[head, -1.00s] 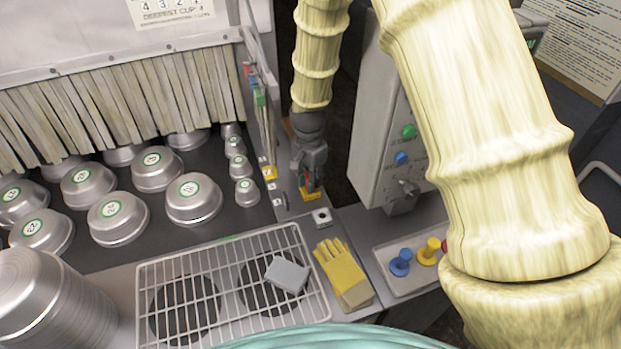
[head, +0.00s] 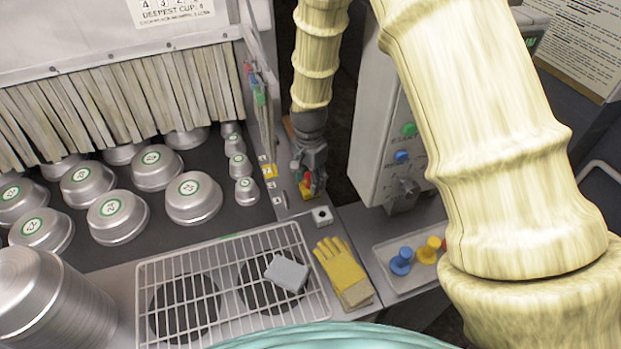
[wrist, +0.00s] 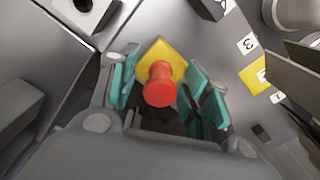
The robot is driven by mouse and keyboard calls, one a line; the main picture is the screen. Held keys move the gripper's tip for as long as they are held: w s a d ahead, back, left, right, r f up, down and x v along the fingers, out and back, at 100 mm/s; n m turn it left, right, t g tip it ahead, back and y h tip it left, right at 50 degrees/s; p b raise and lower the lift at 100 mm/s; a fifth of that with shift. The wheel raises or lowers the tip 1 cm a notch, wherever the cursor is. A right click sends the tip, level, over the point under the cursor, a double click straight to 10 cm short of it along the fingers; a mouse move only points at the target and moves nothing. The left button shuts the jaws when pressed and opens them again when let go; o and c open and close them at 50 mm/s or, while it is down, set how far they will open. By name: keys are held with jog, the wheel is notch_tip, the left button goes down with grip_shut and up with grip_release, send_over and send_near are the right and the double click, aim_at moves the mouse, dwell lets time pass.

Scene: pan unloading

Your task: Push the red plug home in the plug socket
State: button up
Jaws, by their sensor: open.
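The red plug (wrist: 158,84) stands in the wrist view with its round head towards the camera, over the yellow socket plate (wrist: 164,52). How deep it sits is hidden by its own head. My gripper (wrist: 162,80) is open, its teal-padded fingers on either side of the plug and apart from its head. In the head view my gripper (head: 312,181) points down over the yellow plate, with a bit of the red plug (head: 304,187) showing beside a finger.
A grey control box (head: 379,150) with green and blue buttons stands close to the right. A small white block with a dark hole (head: 322,216) lies in front. A yellow glove (head: 343,272), a wire rack (head: 215,275) and a tray with blue and yellow plugs (head: 411,262) lie nearer.

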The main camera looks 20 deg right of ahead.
notch_tip(320, 180, up, 12)
dwell(0.6)
dwell(0.4)
